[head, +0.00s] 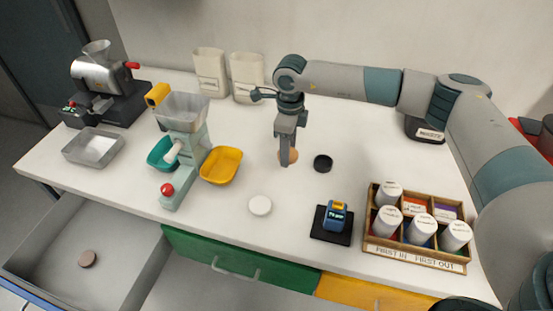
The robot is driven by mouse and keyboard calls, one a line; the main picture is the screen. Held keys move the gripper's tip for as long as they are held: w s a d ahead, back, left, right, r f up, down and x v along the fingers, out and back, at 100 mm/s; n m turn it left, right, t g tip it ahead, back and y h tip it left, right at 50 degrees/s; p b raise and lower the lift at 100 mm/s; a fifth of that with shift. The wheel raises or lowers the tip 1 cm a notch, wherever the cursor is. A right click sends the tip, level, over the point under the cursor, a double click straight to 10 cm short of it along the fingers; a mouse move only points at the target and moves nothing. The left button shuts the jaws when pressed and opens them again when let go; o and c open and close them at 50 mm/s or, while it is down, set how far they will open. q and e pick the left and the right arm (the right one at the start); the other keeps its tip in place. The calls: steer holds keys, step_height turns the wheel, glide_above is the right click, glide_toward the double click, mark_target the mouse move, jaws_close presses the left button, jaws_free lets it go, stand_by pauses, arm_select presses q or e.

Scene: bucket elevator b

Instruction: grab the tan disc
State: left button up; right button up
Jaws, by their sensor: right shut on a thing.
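My right gripper (286,152) points straight down over the middle of the table, its fingers close together. It is shut on a tan disc (293,156), which is partly hidden by the fingers; I cannot tell if the disc touches the table top. My left gripper is not in view.
A white disc (260,205), a yellow tray (221,165), a blue device (335,215) and a wooden rack (415,257) with several white-lidded jars stand nearer the front. Two pale bags (210,72) stand behind.

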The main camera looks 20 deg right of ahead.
steer(key=s+d+r+b, duration=0.3)
steer(key=s+d+r, duration=0.1)
steer(key=d, duration=0.2)
steer(key=shift+s+d+r, duration=0.2)
steer(key=shift+s+r, duration=0.15)
